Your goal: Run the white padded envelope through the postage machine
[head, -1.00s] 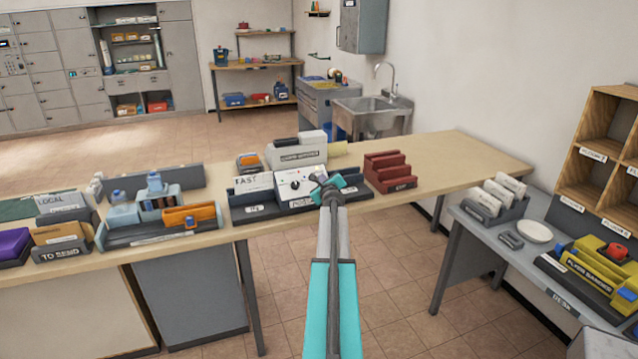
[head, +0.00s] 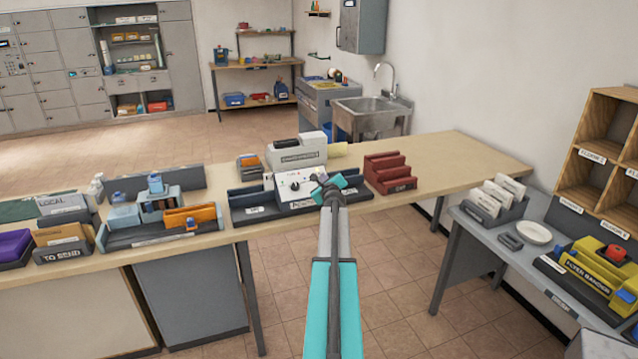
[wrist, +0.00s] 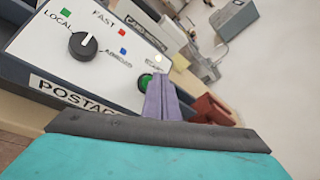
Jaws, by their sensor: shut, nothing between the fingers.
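The postage machine (head: 302,185) stands on the long counter, with a white sloped panel and a dark tray (head: 252,208) on its left. In the wrist view its panel (wrist: 50,58) has LOCAL, FAST and ABROAD marks and a black dial (wrist: 83,46), whose white mark points upward between the green and red squares. My gripper (head: 328,183) is at the panel's right edge. Its shut, empty fingertips (wrist: 160,78) overlap a green button (wrist: 145,80); I cannot tell if they touch it. I cannot pick out the white padded envelope for sure.
A TO SEND tray (head: 62,254) with envelopes and a LOCAL tray (head: 66,216) stand at the counter's left. A red stepped holder (head: 392,185) is right of the machine. A grey box (head: 298,158) stands behind it. The counter's right end is clear.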

